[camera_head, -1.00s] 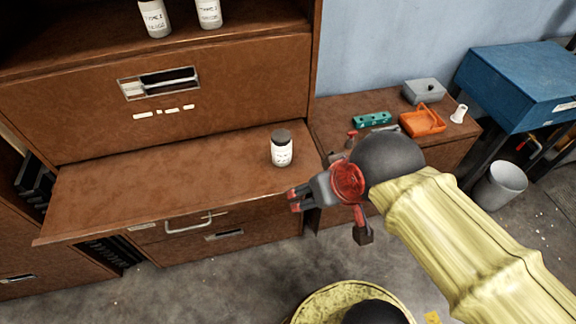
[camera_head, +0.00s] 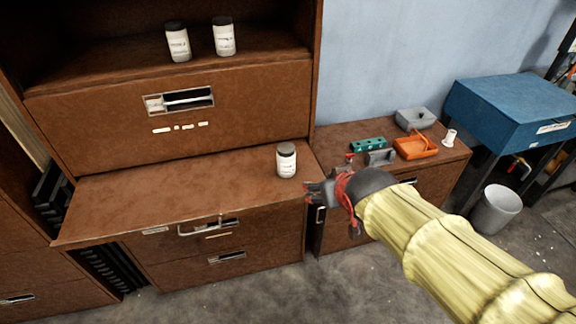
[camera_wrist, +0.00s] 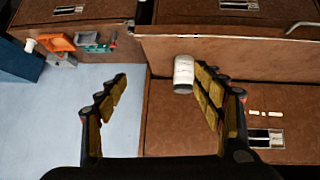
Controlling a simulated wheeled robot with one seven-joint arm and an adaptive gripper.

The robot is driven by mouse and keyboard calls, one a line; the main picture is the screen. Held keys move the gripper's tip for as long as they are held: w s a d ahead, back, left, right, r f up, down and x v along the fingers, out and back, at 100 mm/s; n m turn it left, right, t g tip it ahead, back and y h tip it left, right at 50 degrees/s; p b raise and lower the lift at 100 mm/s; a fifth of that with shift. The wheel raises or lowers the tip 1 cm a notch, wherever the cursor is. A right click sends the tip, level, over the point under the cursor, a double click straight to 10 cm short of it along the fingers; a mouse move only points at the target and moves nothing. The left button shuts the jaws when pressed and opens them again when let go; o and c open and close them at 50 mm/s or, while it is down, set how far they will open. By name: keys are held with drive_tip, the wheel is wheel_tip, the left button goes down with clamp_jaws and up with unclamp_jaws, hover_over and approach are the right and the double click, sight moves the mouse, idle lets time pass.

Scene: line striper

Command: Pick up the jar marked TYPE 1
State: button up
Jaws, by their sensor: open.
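A white jar (camera_head: 286,162) with a dark lid stands upright on the brown pulled-out surface of the cabinet, near its right end. Two similar jars, a left one (camera_head: 178,44) and a right one (camera_head: 223,38), stand on the shelf above. The labels are too small to read surely now. My gripper (camera_head: 313,192) is open and empty, right of and nearer than the lower jar. In the wrist view, a white jar (camera_wrist: 183,72) shows beyond my open fingers (camera_wrist: 160,90), close to the right finger in the picture; no contact is visible.
The brown surface (camera_head: 150,200) is clear left of the jar. A drawer front (camera_head: 100,115) rises behind it. A low cabinet at right holds a green block (camera_head: 368,144), an orange tray (camera_head: 414,148) and a grey box (camera_head: 415,118). A bin (camera_head: 496,209) stands beyond.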

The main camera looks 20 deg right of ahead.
sight(290, 168)
drive_tip(key=w+f+t+y+b, duration=0.1)
drive_tip(key=w+f, duration=0.2)
drive_tip(key=w, duration=0.2)
drive_tip(key=w+a+f+n+t+y+b, duration=0.1)
drive_tip(key=w+f+t, duration=0.1)
drive_tip(key=w+f, duration=0.2)
drive_tip(key=w+a+f+n+t+y, duration=0.1)
drive_tip(key=w+f+t, duration=0.1)
drive_tip(key=w, duration=0.5)
drive_tip(key=shift+w+a+f+y+b, duration=0.1)
drive_tip(key=shift+w+f+y+b, duration=0.1)
drive_tip(key=shift+f, duration=0.25)
drive_tip(key=shift+w+a+f+y+b, duration=0.1)
drive_tip(key=shift+f+y+b, duration=0.1)
drive_tip(key=shift+f, duration=0.2)
drive_tip(key=shift+w+a+f, duration=0.1)
drive_tip(key=shift+a+f, duration=0.05)
drive_tip(key=shift+f, duration=0.05)
drive_tip(key=shift+w+a+f+t+b, duration=0.15)
drive_tip(key=shift+w+a+f+b, duration=0.05)
drive_tip(key=shift+w, duration=0.35)
drive_tip(key=shift+w+a+f+t+b, duration=0.15)
drive_tip(key=shift+w, duration=0.35)
drive_tip(key=shift+r+b+x, duration=0.2)
drive_tip(key=shift+b+x, duration=0.6)
drive_tip(key=shift+x, duration=1.95)
drive_tip(key=shift+c, duration=1.3)
drive_tip(key=shift+r, duration=0.1)
drive_tip(key=c, duration=1.4)
